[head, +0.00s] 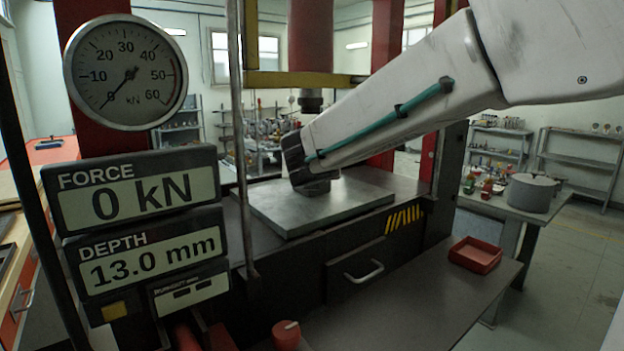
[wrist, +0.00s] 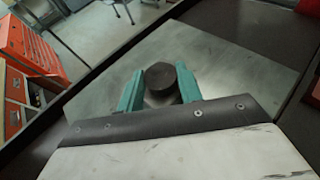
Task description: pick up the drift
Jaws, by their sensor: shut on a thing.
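The drift (wrist: 161,76) shows in the wrist view as a short dark cylinder seen from above, with a round flat top. My gripper (wrist: 161,86) has its two teal fingers closed on either side of it. Drift and fingers are over the grey steel plate (wrist: 235,55). In the head view my gripper (head: 312,180) is low over the plate (head: 275,215), and my wrist hides the fingers and most of the drift. Whether the drift's bottom touches the plate cannot be told.
The press ram (head: 311,103) hangs above, close to my wrist. A vertical rod (head: 240,140) stands to the left. The gauge (head: 125,72) reads about zero; the displays (head: 135,225) show 0 kN and 13.0 mm. A red tray (head: 475,254) sits at the right of the bench.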

